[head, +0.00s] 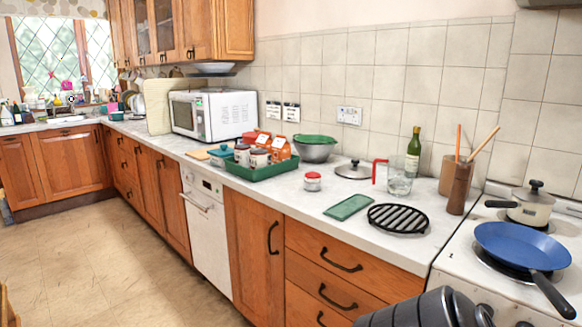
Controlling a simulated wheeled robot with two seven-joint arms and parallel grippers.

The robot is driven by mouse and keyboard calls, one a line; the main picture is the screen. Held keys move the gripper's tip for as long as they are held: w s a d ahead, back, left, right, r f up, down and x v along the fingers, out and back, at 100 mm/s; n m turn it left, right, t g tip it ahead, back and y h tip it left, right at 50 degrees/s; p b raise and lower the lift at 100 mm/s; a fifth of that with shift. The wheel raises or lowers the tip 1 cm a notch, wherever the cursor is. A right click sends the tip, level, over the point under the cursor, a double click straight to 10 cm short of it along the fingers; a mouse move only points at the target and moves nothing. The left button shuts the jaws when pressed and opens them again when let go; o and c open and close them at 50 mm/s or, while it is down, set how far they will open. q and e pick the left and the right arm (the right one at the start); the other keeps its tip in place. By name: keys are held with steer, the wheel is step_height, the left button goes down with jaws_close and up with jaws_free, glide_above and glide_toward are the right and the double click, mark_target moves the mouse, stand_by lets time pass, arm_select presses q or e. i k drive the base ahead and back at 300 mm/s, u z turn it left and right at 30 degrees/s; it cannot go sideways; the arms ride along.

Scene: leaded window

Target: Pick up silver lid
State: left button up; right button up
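The silver lid (354,170) lies flat on the white worktop, with a dark knob on top. It is near the tiled wall, between a jar with a red lid and a red-handled glass jug. Nothing covers it. A dark grey part of my own arm shows at the bottom edge, right of centre, well in front of the lid. Neither of my grippers is in view.
Near the lid are the red-lidded jar (312,182), glass jug (400,178), green bottle (413,153), green board (348,207), black round rack (398,218) and green tray (262,174). The stove holds a blue pan (521,246) and lidded pot (530,208). The floor at left is clear.

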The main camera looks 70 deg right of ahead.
mark_target(354, 170)
steer(key=z, duration=0.65)
steer(key=i, duration=1.3)
steer(key=z, duration=1.25)
